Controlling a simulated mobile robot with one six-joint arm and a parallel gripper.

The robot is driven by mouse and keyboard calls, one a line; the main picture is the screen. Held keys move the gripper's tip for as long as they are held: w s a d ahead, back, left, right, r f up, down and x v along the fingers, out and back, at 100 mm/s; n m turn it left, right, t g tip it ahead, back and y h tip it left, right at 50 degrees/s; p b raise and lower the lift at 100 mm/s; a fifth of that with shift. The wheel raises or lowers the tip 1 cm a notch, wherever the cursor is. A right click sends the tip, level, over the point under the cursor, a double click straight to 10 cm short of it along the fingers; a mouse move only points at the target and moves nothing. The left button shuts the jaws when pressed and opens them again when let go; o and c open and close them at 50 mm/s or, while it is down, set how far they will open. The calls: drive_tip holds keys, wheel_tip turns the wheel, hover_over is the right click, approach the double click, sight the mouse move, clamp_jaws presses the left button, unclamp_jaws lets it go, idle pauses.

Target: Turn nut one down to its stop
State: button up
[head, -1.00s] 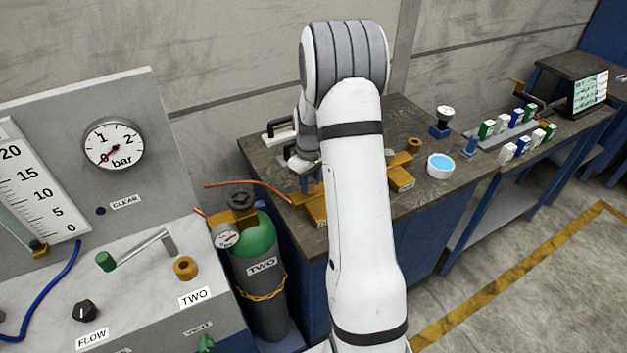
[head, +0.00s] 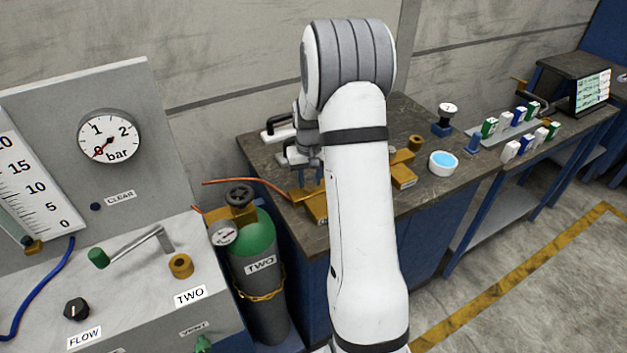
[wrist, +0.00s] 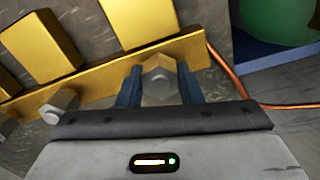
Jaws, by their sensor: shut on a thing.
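A grey hex nut (wrist: 158,77) sits at the edge of a brass bar (wrist: 115,72) in the wrist view. My gripper (wrist: 159,85) is shut on this nut, one blue finger on each side of it. No label on it can be read, so I cannot tell its number from the picture. A second grey nut (wrist: 62,101) and part of a third (wrist: 5,124) sit further left along the bar. In the head view my gripper (head: 306,178) is low over the brass fixture (head: 313,205) on the bench, and my arm hides much of it.
The green-topped cylinder TWO (head: 262,255) stands left of the bench (head: 420,207), with a copper tube (head: 240,181) reaching the fixture. A white dish with blue contents (head: 444,162) and a rack of small boxes (head: 515,132) lie to the right. A gauge panel (head: 60,135) is at left.

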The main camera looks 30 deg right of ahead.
sight(310, 178)
drive_tip(key=shift+w+r+m+b, duration=0.15)
drive_tip(key=shift+m+b, duration=0.3)
drive_tip(key=shift+m, duration=1.05)
drive_tip(key=o, duration=1)
wheel_tip(310, 178, up, 7)
drive_tip(key=shift+r+b, duration=0.2)
drive_tip(key=shift+b, duration=0.2)
drive_tip(key=shift+r, duration=0.1)
